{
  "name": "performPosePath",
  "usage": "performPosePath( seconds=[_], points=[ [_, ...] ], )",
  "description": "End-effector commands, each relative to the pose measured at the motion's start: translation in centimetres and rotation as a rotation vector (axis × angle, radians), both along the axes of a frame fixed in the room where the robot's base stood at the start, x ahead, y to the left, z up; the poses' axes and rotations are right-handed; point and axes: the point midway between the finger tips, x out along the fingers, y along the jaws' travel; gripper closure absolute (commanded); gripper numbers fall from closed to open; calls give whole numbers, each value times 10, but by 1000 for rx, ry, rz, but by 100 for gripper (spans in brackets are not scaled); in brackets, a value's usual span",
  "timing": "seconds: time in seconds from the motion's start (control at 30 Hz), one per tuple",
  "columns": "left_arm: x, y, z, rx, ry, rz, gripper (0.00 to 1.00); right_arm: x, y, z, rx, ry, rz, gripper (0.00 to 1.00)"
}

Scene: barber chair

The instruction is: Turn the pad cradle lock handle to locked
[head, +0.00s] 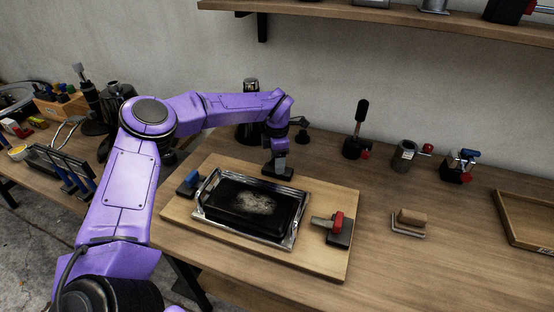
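The pad cradle (211,219) is a shiny metal frame on a light wooden board (318,265). A black pad (235,212) with a pale worn patch lies in it. A red handle (337,221) on a dark block, with a grey metal part pointing left, sits at the cradle's right end. A blue-topped block (189,182) sits at its left end. I cannot tell which is the lock handle. My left gripper (279,170) points down at the cradle's back edge, apart from the red handle. Its fingers are dark and too small to read. My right gripper is not in view.
Behind the board stand an upright black-handled tool (359,128), a grey cylinder with a red knob (404,155) and a blue-handled clamp (459,165). A wooden block on a metal holder (409,222) and a wooden tray (529,219) are right. A shelf (400,19) hangs above.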

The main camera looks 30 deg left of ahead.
Motion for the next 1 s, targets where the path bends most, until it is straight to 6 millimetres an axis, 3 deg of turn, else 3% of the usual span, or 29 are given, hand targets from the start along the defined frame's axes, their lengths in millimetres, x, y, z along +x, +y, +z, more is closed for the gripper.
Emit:
performPosePath(
  seconds=[0.03,0.1,0.47,0.8,1.0],
  points=[
    [0,-1,0,0,0,-1,23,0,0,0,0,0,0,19],
    [0,0,0,-1,1,2,4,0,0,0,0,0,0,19],
    [0,0,7,-1,1,8,4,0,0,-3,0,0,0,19],
    [0,-1,82,-1,-2,6,4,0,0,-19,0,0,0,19],
    [0,-1,104,0,1,5,4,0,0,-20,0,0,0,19]
  ],
)
